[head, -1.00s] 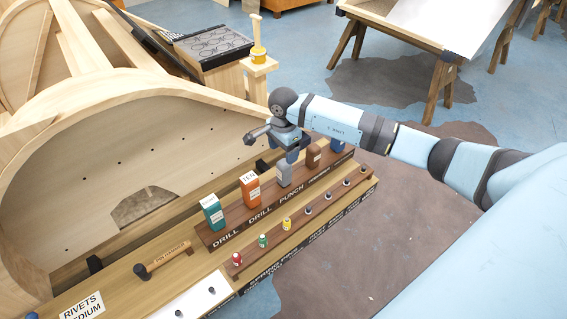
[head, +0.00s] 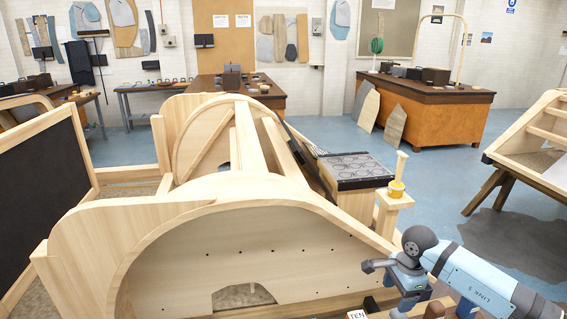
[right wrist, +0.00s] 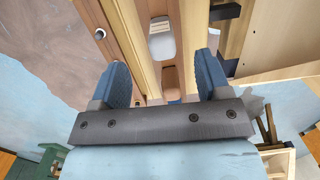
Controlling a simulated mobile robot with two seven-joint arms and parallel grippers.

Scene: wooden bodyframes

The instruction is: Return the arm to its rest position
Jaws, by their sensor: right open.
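My right gripper (head: 406,298) is at the lower right of the head view, beside the front of the wooden bodyframe (head: 240,262). Its arm comes in from the lower right. In the right wrist view the two blue fingers of the right gripper (right wrist: 161,64) stand wide apart with nothing held between them. My left gripper is not in view.
A small wooden stand (head: 391,206) with a yellow tub (head: 397,189) is close behind my right wrist. A black-topped wooden block (head: 357,172) is left of it. Blue floor (head: 440,180) is open between.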

